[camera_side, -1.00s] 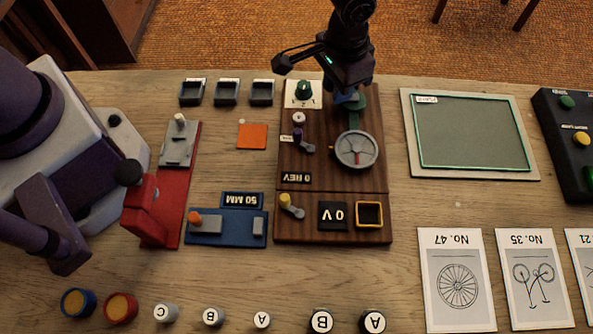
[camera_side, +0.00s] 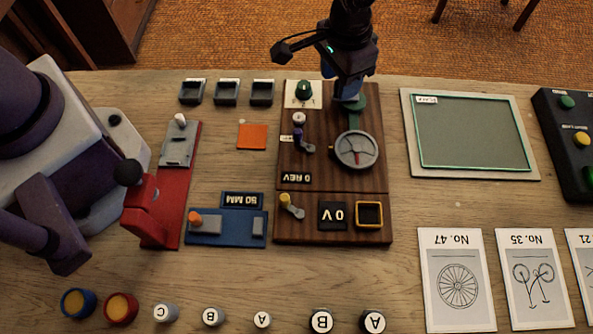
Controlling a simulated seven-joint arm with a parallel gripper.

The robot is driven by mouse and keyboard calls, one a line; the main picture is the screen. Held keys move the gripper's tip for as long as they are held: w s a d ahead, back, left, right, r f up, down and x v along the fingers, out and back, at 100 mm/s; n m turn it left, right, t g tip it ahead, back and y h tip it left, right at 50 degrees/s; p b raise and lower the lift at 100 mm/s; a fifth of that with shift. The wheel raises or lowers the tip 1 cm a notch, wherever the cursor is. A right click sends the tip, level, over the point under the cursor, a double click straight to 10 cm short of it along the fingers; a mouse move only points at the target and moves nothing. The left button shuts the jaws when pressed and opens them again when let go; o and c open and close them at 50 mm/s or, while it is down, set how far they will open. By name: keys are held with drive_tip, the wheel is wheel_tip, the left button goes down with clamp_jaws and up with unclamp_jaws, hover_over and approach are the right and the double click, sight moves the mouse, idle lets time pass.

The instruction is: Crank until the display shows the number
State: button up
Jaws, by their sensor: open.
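A brown wooden board (camera_side: 330,178) lies mid-table. It bears a small crank with a purple knob (camera_side: 298,133), a round grey dial with a red needle (camera_side: 356,151), and a display (camera_side: 294,177) reading "0 REV", upside down in the picture. Lower on the board are a yellow-knobbed lever (camera_side: 291,206) and a "0 V" display (camera_side: 332,215). My gripper (camera_side: 348,98) is open at the board's far edge, over or beside a green part above the dial. Its fingertips are partly hidden, and I cannot tell whether they touch that part. The purple knob is apart from my gripper, to its lower left.
A green knob (camera_side: 303,91) sits at the board's far left corner. A blue device with a "50 MM" display (camera_side: 229,227) and a red-based device (camera_side: 178,190) stand left. A framed green panel (camera_side: 472,134) lies right. Several lettered knobs line the near edge.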

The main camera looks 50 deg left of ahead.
drive_tip(key=shift+r, duration=2.4)
drive_tip(key=shift+s+a+f, duration=0.1)
drive_tip(key=shift+s, duration=0.1)
drive_tip(key=s+a+r+n+t, duration=0.3)
drive_tip(key=s+a+r+t, duration=0.2)
drive_tip(key=s+a+r, duration=1.5)
wheel_tip(320, 180, up, 4)
drive_tip(key=shift+s+a+f+t, duration=0.1)
drive_tip(key=shift+s+a+t, duration=0.25)
drive_tip(key=shift+s, duration=0.7)
